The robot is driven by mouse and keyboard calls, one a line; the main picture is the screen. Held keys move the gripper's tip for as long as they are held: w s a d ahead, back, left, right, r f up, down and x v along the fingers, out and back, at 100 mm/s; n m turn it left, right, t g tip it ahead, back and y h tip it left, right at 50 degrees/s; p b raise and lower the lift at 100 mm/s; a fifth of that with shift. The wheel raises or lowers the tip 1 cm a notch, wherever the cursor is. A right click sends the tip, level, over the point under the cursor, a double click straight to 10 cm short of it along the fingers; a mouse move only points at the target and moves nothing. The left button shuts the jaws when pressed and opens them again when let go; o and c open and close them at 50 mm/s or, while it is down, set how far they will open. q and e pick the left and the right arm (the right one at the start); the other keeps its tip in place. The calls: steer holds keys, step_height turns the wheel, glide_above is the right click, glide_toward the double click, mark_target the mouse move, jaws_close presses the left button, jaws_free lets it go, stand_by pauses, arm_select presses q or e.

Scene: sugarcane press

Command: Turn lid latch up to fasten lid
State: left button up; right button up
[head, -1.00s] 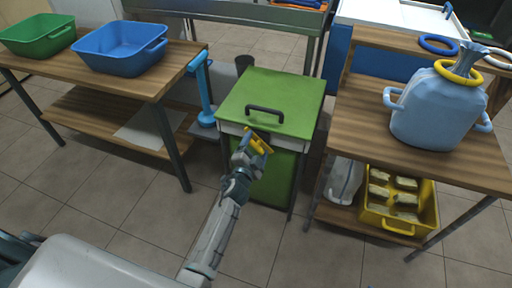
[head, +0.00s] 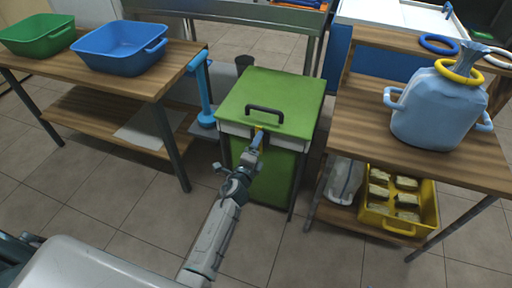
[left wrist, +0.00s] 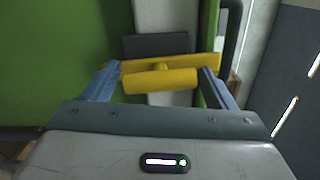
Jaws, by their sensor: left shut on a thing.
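The green bin lid (head: 280,95) lies closed on the press box, with a black handle (head: 265,110) on top. The yellow lid latch (head: 259,128) is on the front rim just below the handle and stands roughly upright. In the left wrist view the latch (left wrist: 175,66) crosses the white rim (left wrist: 165,20) beside a dark plate (left wrist: 156,45). My left gripper (head: 256,140) is at the latch, and its two blue fingers are on either end of the latch's yellow grip bar (left wrist: 160,82). In the head view the gripper partly hides the latch. My right gripper is not in view.
A wooden table with a blue basin (head: 120,48) and a green basin (head: 38,35) stands left. A blue upright tool (head: 205,90) is beside the bin. A table with a blue sack-like jug (head: 435,110) stands right, with a yellow crate (head: 385,225) on its shelf.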

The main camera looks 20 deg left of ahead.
arm_select(q)
steer(key=shift+m, duration=0.3)
steer(key=o, duration=1)
steer(key=shift+c, duration=0.2)
steer(key=s, duration=1)
steer(key=shift+s+a, duration=0.2)
steer(key=shift+s, duration=0.2)
